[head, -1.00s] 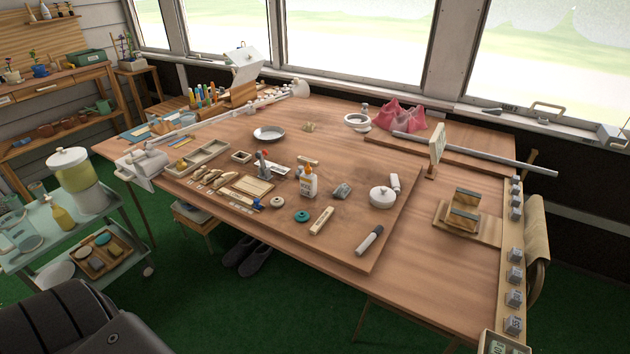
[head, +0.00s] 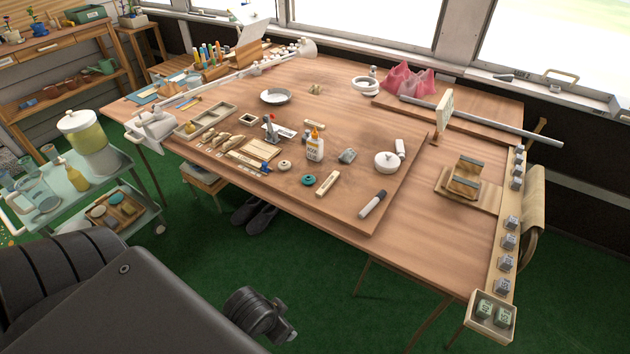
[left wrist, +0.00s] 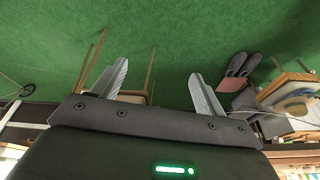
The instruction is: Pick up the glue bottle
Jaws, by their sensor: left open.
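The glue bottle (head: 315,149), white with an orange cap, stands upright on the wooden board on the table, in the middle of the head view. Small craft items lie around it, and nothing grips it. My left gripper (left wrist: 157,88) shows in the left wrist view with its two fingers apart and nothing between them. Green floor lies beyond the fingers, and the bottle is not visible in that view. In the head view my dark left arm is at the bottom left, short of the table. My right gripper is not in view.
Near the bottle are a grey block (head: 347,156), a teal ring (head: 308,180), a wooden strip (head: 327,183), a white lidded pot (head: 387,161) and a dark-tipped marker (head: 373,203). A trolley with a drink dispenser (head: 90,143) stands left of the table.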

